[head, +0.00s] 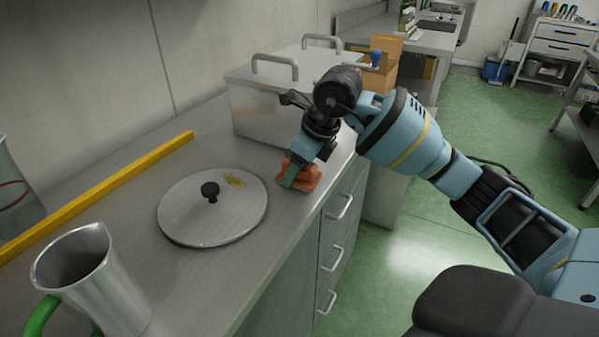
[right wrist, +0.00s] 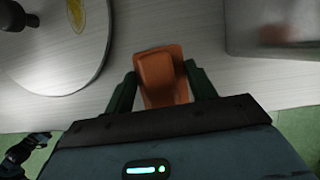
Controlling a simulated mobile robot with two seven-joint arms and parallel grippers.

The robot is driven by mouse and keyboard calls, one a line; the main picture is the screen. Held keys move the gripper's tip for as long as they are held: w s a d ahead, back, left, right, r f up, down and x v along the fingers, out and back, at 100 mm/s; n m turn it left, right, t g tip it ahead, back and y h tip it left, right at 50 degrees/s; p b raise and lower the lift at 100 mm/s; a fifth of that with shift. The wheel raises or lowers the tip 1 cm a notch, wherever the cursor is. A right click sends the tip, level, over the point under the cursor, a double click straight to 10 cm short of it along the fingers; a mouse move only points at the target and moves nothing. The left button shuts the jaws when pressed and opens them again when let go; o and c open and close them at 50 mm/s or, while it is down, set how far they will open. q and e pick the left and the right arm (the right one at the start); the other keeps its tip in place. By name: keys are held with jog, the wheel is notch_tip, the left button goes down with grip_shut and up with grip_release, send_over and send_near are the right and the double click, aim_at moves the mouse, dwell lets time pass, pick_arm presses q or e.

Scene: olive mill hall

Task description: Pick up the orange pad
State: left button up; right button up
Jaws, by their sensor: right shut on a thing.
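The orange pad (head: 308,180) is at the right edge of the counter, between the round lid and the metal box. It also shows in the right wrist view (right wrist: 160,72), between the two dark green fingers. My right gripper (head: 294,172) reaches down to it and is shut on its raised part; the fingers hide some of its sides. I cannot tell whether the pad still touches the counter. My left gripper is not in view.
A round metal lid (head: 190,215) with a black knob lies left of the pad. A lidded metal box (head: 262,108) stands behind it. A metal jug (head: 105,285) with a green handle is at the front left. A yellow bar (head: 110,190) runs along the wall side.

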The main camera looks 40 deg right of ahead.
jog(key=shift+r, duration=0.1)
jog(key=shift+r, duration=0.4)
jog(key=r, duration=0.2)
jog(key=shift+s+a+r, duration=0.1)
jog(key=shift+s+r, duration=0.1)
jog(key=shift+r, duration=0.15)
jog(key=s+a, duration=0.3)
jog(key=s, duration=0.4)
jog(key=s+a+r, duration=0.1)
jog(key=s+a, duration=0.2)
jog(key=s, duration=0.4)
jog(key=shift+s+r, duration=0.15)
jog(key=o, duration=0.5)
jog(key=shift+c, duration=0.2)
jog(key=c, duration=0.3)
jog(key=shift+c, duration=0.2)
